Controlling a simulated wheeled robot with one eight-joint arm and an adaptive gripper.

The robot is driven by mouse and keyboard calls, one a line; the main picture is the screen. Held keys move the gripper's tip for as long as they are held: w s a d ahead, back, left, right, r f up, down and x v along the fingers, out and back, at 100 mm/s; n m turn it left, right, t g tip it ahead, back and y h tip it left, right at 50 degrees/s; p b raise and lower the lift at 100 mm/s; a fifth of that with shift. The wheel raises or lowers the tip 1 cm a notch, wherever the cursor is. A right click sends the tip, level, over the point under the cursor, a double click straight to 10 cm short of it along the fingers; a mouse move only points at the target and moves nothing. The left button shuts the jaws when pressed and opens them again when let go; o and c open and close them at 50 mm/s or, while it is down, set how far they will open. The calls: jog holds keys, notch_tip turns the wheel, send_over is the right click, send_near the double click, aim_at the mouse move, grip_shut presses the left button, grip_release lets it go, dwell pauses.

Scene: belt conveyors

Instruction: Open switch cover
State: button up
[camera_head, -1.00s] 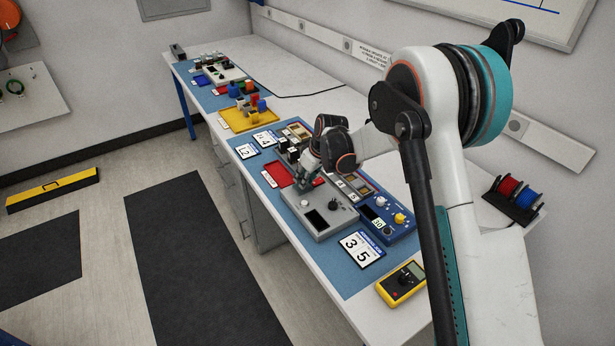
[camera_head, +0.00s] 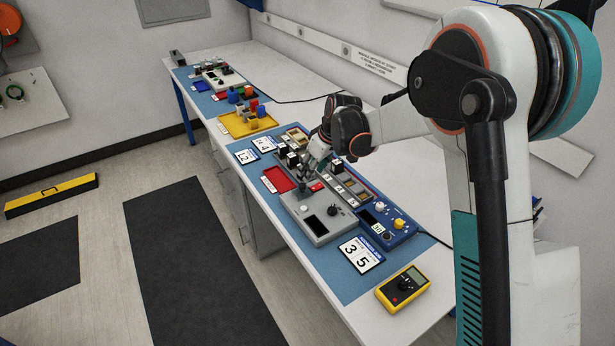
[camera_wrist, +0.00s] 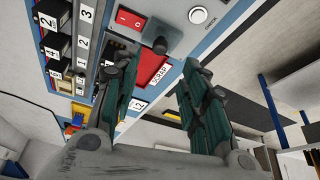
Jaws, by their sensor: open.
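A grey control box (camera_head: 296,220) with a dark display, a black knob and a red switch (camera_head: 316,187) stands on the blue mat. My gripper (camera_head: 308,176) is above the far end of this box, pointing down, empty. In the wrist view my gripper (camera_wrist: 158,66) is open, its two green-padded fingers apart. Beyond the fingertips are the red switch (camera_wrist: 131,18), marked with I and O, a dark rounded knob-like part (camera_wrist: 160,45) and a white button (camera_wrist: 198,15). I cannot make out a separate cover over the switch.
A red scrap tray (camera_head: 277,180) lies left of the grey box, close by. A blue box (camera_head: 397,229) with a yellow knob is to the right. A number card (camera_head: 361,254) and a yellow multimeter (camera_head: 403,289) lie nearer.

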jog(key=shift+v, duration=1.65)
jog(key=s+d+r+m+t+h, duration=0.1)
jog(key=s+d+r+m, duration=0.2)
jog(key=s+d+r, duration=0.5)
jog(key=s+d+r+m+t+h, duration=0.1)
jog(key=s+d+r+m, duration=0.1)
jog(key=s+d+r, duration=0.5)
jog(key=s+d+f+m+t, duration=0.1)
jog(key=s+d+m, duration=0.1)
jog(key=s, duration=0.8)
jog(key=s+d+f+m+t+h, duration=0.1)
jog(key=s+d+m, duration=0.1)
jog(key=s, duration=0.9)
jog(key=shift+s+d+f+m, duration=0.15)
jog(key=shift+s+f+m, duration=0.05)
jog(key=shift+f+m, duration=0.2)
